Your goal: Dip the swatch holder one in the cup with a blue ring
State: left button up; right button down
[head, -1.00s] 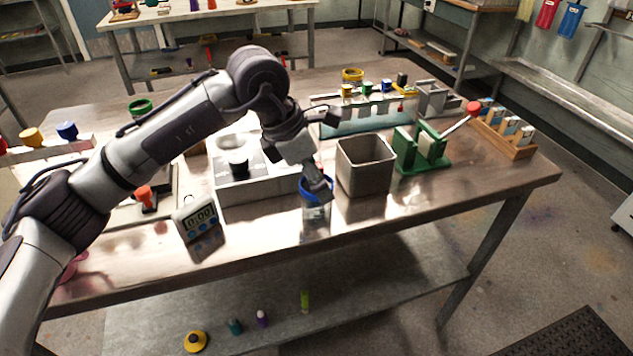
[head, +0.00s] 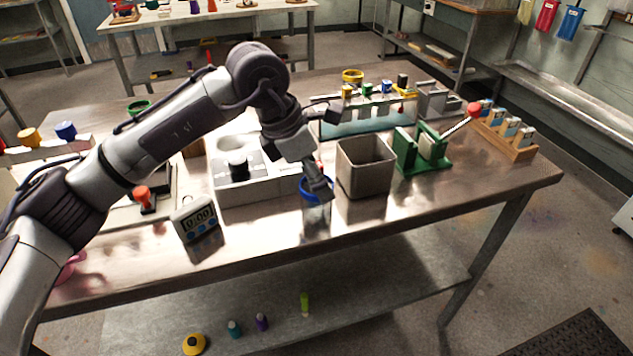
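The cup with a blue ring (head: 316,216) stands near the front edge of the table, left of a grey square bucket. It looks clear, with the blue ring at its rim. My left gripper (head: 321,190) points down at the cup's mouth, and its tip covers part of the ring. I cannot tell whether its fingers are open or shut, or whether it holds a swatch holder. Several swatch holders with coloured knobs hang on a rack (head: 365,128) at the back; I cannot tell which is one. My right gripper does not show.
The grey square bucket (head: 365,168) stands close right of the cup. A green wringer (head: 420,150) with a red-knobbed lever is beyond it. A white unit (head: 255,190) and a timer (head: 199,219) stand to the left. The table's front right is clear.

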pick_arm(q)
jog(key=shift+r, duration=0.1)
jog(key=shift+r+p, duration=1.55)
jog(key=shift+r, duration=1.5)
dwell(0.6)
jog(key=shift+r+p, duration=0.75)
jog(key=shift+r, duration=0.75)
